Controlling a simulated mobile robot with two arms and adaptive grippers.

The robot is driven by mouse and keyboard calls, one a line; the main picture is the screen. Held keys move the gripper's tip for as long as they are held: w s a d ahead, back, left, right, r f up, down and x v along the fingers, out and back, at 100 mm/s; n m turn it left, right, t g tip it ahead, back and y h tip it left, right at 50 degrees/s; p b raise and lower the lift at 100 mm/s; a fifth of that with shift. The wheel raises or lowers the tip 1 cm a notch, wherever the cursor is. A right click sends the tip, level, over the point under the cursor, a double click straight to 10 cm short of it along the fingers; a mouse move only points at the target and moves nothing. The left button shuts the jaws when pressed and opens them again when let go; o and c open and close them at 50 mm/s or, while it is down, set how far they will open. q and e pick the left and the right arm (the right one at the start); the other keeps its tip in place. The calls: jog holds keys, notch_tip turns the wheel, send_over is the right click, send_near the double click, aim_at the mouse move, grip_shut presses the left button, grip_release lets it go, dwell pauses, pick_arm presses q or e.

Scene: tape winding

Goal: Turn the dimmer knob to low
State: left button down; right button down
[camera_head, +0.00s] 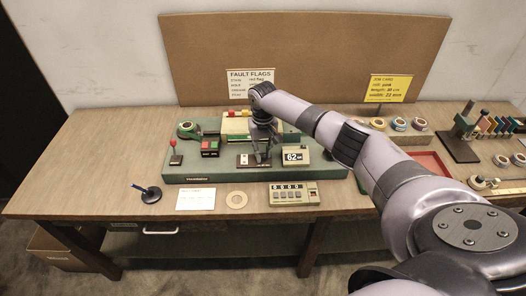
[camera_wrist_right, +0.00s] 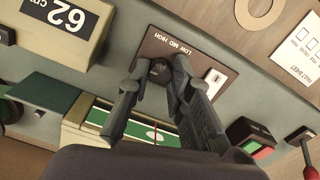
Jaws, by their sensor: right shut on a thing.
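The dimmer knob (camera_wrist_right: 158,66) is a small dark knob on a brown plate (camera_wrist_right: 152,42) marked LOW MID HIGH. In the right wrist view it sits between the fingertips of my right gripper (camera_wrist_right: 160,75), which is shut on it. The wrist view shows the plate upside down or turned, and I cannot tell which mark the knob points to. In the head view my right gripper (camera_head: 262,158) reaches down to the plate on the green machine base (camera_head: 220,177) and hides the knob. My left gripper is not in view.
A display reading 62 cm (camera_head: 295,155) stands just right of the gripper. A red-tipped lever (camera_head: 173,153) and red and green buttons (camera_head: 210,147) are to the left. A counter box (camera_head: 293,194) lies in front.

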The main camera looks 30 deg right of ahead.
jog(key=n, duration=0.3)
jog(key=shift+n+p, duration=0.3)
jog(key=shift+p, duration=0.1)
jog(key=n, duration=0.4)
jog(key=shift+n, duration=0.3)
jog(key=n, duration=0.4)
jog(key=shift+n, duration=0.3)
jog(key=shift+w+n, duration=0.1)
jog(key=shift+n, duration=2.1)
jog(key=c, duration=1.4)
grip_release()
